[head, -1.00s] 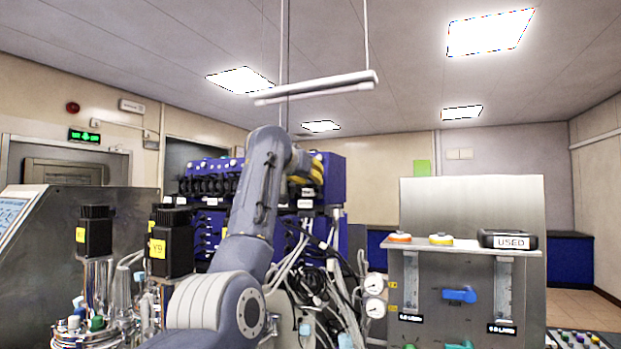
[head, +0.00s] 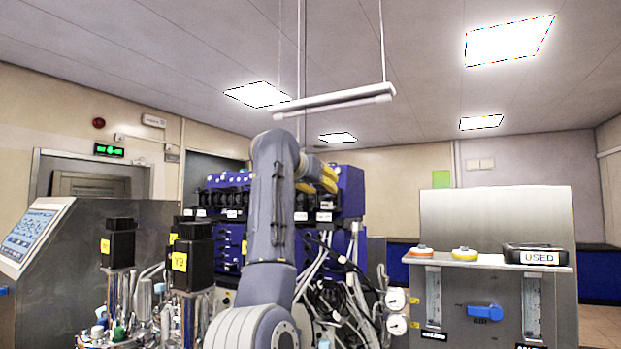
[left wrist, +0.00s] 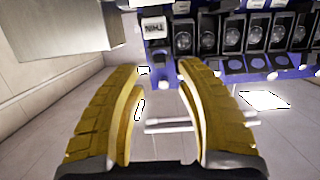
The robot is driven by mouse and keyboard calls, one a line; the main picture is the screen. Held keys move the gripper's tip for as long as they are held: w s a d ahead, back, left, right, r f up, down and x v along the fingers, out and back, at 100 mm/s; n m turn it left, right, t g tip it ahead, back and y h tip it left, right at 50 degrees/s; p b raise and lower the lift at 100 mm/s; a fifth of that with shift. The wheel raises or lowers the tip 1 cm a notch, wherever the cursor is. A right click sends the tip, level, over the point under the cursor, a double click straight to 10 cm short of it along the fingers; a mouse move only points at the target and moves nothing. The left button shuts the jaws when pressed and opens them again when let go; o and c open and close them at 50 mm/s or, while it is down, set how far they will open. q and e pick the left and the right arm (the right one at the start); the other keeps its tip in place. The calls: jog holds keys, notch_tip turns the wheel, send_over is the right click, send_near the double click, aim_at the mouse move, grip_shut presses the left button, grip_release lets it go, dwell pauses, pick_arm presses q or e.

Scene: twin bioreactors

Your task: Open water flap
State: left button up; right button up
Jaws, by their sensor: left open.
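No part that I can identify as the water flap shows. A blue valve handle (head: 485,312) lies level on the steel panel (head: 458,300) at the right of the head view, with a small label reading "AIR" below it. My left gripper (head: 325,178) is raised in front of the blue unit, well to the left of and above this handle. In the left wrist view its two yellow fingers (left wrist: 158,68) are spread, with nothing between them. The right gripper is not in view.
A blue unit (head: 347,190) with a row of black modules stands close behind my left gripper. Cables and tubes (head: 350,290) hang below it. Two pressure gauges (head: 397,299) sit left of the panel. A shelf holds a box marked "USED" (head: 540,257). Motor-topped vessels (head: 118,260) stand left.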

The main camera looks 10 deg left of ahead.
pick_arm(q)
jog(key=v, duration=0.7)
jog(key=shift+o, duration=0.3)
